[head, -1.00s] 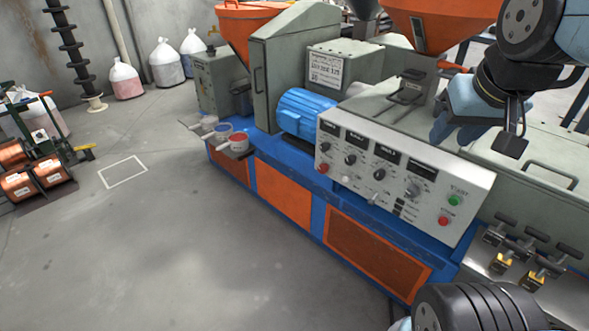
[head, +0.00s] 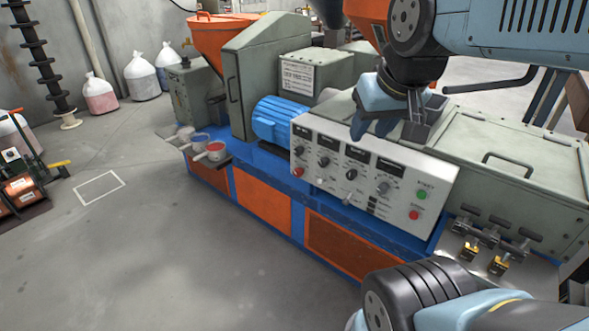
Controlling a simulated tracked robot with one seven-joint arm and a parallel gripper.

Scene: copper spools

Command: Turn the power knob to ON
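The grey control panel (head: 335,190) on the front of the machine has a row of small black knobs and a larger rotary knob (head: 383,188) with marks around it at the right. The labels are too small to read, so I cannot tell for sure which knob is the power knob or its setting.
A green button (head: 421,195) and a red button (head: 414,215) sit right of the large knob. A blue motor (head: 278,120) is left of the panel. Levers with yellow parts (head: 498,264) stand at the lower right. The floor (head: 130,250) in front is mostly clear.

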